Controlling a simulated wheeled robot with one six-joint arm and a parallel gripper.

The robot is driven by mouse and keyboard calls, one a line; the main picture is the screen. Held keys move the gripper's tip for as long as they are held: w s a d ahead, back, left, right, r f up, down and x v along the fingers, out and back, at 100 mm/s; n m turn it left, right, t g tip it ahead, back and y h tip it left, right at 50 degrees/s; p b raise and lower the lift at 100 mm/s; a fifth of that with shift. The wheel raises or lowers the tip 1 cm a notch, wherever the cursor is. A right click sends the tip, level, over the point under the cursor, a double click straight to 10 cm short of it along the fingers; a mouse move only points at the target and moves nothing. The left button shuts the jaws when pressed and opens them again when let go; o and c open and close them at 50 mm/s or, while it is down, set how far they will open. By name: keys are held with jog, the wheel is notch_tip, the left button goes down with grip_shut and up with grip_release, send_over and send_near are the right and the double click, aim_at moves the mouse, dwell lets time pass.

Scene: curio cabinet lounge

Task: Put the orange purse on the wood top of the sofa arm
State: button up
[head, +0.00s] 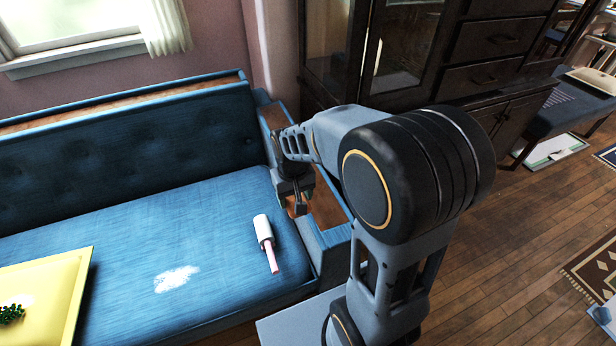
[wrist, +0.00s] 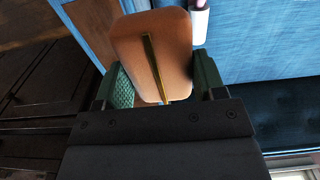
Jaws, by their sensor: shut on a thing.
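The orange purse (wrist: 131,47), with a gold strip down its middle, is between the green pads of my gripper (wrist: 160,78) in the wrist view. My gripper is shut on it. In the head view my gripper (head: 299,196) is over the right sofa arm, and I cannot clearly make out the purse there. The wood top (head: 328,212) of the sofa arm shows beside and below the gripper. In the wrist view the wood top (wrist: 92,22) runs beyond the purse, partly hidden by it. I cannot tell whether the purse touches the wood.
A white and pink object (head: 266,240) lies on the blue seat (head: 215,215) near the sofa arm. A yellow tray (head: 55,290) with a green thing is at the left. A dark cabinet (head: 440,60) stands behind the arm.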

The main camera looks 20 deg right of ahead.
jog(key=w+d+f+b, duration=0.2)
jog(key=w+d+f, duration=0.25)
jog(key=d, duration=0.25)
jog(key=b, duration=0.2)
send_over(320, 198)
jog(key=f, duration=0.4)
jog(key=shift+s+a, duration=0.3)
jog(key=shift+w+d+f+b, duration=0.1)
jog(key=shift+d+f+b, duration=0.1)
jog(key=shift+f, duration=0.75)
jog(key=shift+w+d+f+b, duration=0.1)
jog(key=shift+f+b, duration=0.1)
jog(key=shift+f, duration=0.75)
jog(key=shift+f, duration=0.1)
jog(key=shift+f, duration=0.2)
jog(key=o, duration=1)
jog(key=shift+r, duration=0.1)
jog(key=shift+c, duration=0.2)
